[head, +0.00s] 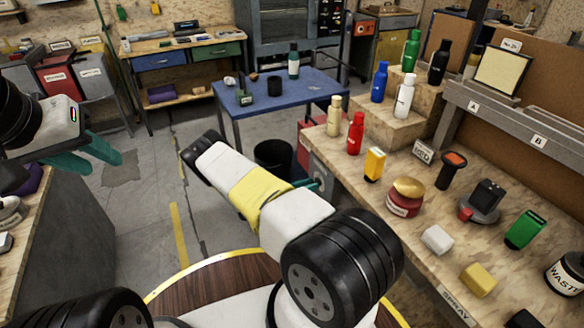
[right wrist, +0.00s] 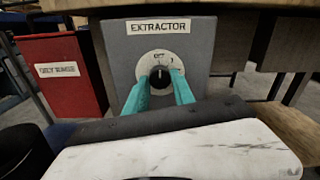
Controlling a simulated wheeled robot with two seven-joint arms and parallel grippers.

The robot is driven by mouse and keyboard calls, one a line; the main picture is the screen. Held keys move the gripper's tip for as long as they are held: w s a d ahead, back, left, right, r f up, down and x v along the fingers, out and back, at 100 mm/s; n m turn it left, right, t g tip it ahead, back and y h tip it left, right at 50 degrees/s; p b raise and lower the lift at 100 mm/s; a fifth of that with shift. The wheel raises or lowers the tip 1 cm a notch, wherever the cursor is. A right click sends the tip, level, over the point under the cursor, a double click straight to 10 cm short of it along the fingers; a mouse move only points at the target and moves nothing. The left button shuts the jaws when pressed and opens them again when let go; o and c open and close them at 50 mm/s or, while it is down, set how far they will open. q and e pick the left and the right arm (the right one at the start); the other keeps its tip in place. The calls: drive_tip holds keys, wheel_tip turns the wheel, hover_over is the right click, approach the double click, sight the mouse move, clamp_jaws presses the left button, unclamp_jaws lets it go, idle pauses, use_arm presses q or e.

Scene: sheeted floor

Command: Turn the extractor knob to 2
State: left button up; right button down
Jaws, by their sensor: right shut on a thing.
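The extractor knob (right wrist: 160,73) is black and sits in a round white dial on a grey box labelled EXTRACTOR (right wrist: 201,42), in the right wrist view. OFF is printed at the dial's top and a 1 to its upper right. Other marks and the knob's exact pointing are hidden or too small. My right gripper (right wrist: 160,79) has its teal fingers on both sides of the knob, shut on it. In the head view my right arm mostly hides this gripper. My left gripper (head: 92,156) is at the left, its teal fingers apart and empty.
The workbench (head: 350,190) above the box holds bottles, a red jar and blocks. A red bin (right wrist: 62,75) stands left of the box. A black bucket (head: 273,156) and blue table (head: 284,95) are beyond my right arm. Some floor on the left is clear.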

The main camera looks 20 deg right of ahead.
drive_tip(key=shift+m, duration=7.7)
drive_tip(key=c, duration=1.1)
unclamp_jaws()
drive_tip(key=shift+o, duration=0.2)
